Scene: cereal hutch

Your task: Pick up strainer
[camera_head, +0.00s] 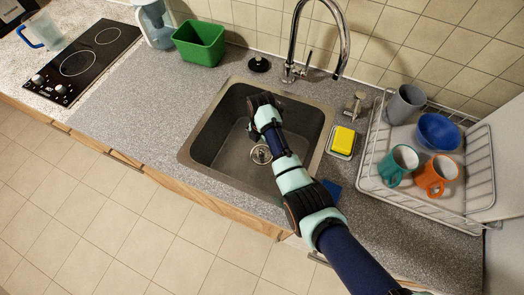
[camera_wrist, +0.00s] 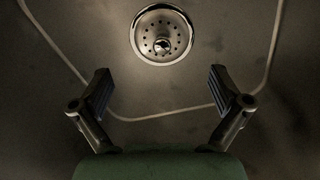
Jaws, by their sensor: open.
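The strainer (camera_head: 261,154) is a round metal disc with holes and a small central knob, on the floor of the sink (camera_head: 228,150). In the wrist view the strainer (camera_wrist: 162,34) is at the top centre, ahead of the fingertips. My gripper (camera_wrist: 161,84) is open and empty, its two dark fingers apart on either side of the view's centre. It points into the sink and is not touching the strainer. In the head view my arm reaches over the sink and its gripper end is beyond the strainer; its fingers are hard to make out.
A tall chrome faucet (camera_head: 288,66) stands behind the sink. A yellow sponge (camera_head: 343,140) sits at its right, beside a dish rack (camera_head: 373,160) with cups and a blue bowl (camera_head: 438,132). A green bin (camera_head: 199,45) is behind left. The sink walls surround the gripper.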

